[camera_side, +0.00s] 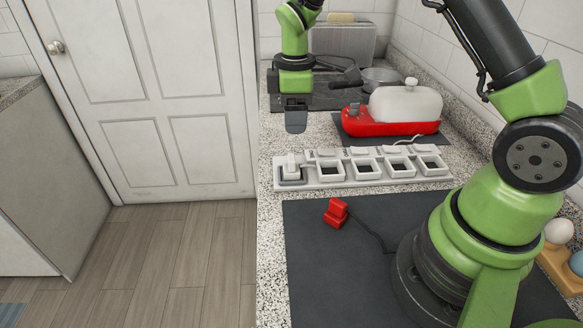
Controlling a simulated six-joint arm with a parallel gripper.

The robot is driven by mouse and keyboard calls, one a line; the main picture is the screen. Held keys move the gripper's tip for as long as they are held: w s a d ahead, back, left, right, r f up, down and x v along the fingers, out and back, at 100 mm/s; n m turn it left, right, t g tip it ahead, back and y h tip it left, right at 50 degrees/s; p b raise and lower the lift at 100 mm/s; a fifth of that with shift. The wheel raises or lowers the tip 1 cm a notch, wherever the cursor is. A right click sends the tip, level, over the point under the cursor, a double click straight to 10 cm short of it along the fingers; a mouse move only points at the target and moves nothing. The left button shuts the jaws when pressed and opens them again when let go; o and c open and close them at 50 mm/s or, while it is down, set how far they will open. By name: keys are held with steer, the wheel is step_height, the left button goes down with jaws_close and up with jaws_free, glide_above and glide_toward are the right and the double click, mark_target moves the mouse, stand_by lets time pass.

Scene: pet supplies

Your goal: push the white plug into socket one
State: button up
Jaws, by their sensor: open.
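A white socket strip (443,178) with several square sockets lies across the counter. The white plug (291,163) stands upright in the leftmost socket, whose recess looks grey around it; I cannot tell how deep it sits. The other sockets look empty, with dark recesses and raised lids behind them. My gripper (296,126) points down above and slightly behind the white plug, apart from it. It is open and empty; its fingers overlap in this view, so the gap is hidden.
A red plug (336,212) with a dark cord lies on the dark mat (320,270) in front of the strip. A red-based dispenser (390,128) with a white tank stands behind. A pan (381,77) and a metal box (343,40) are farther back.

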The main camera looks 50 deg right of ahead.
glide_above(292, 157)
steer(key=f, duration=0.4)
steer(key=shift+w+d+f, duration=0.1)
steer(key=shift+d+f, duration=0.25)
steer(key=shift+d, duration=0.05)
steer(key=f, duration=0.3)
steer(key=a+f, duration=0.1)
steer(key=f, duration=0.1)
steer(key=shift+f, duration=0.3)
steer(key=shift+c, duration=0.5)
steer(key=c, duration=0.9)
